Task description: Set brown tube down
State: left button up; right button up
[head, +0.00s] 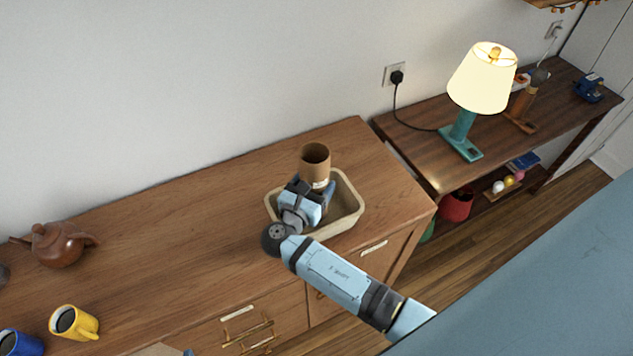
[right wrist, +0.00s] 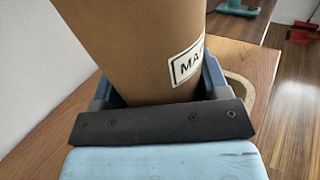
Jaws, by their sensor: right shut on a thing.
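The brown tube (head: 314,164) is upright in the head view, with its dark open top facing up. My right gripper (head: 311,188) is shut on it, over the cream tray (head: 352,194) on the wooden cabinet. In the right wrist view the tube (right wrist: 130,45) fills the space between the two blue fingers (right wrist: 158,88) and shows a white label with black letters. The gripper hides the tube's lower end, so I cannot tell whether it touches the tray floor. My left gripper is in neither view.
The cabinet top (head: 190,240) is clear left of the tray. A brown teapot (head: 60,243), a yellow mug (head: 75,322) and a blue mug (head: 18,343) stand at its left. A lit lamp (head: 482,80) stands on the side table (head: 430,145) to the right.

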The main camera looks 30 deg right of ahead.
jog(key=shift+s+a, duration=0.1)
jog(key=shift+a, duration=0.1)
jog(key=shift+d+f, duration=0.1)
jog(key=shift+f, duration=0.45)
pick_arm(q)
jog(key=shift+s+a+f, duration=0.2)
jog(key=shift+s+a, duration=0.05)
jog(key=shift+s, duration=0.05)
pick_arm(e)
jog(key=o, duration=1)
jog(key=shift+c, duration=0.2)
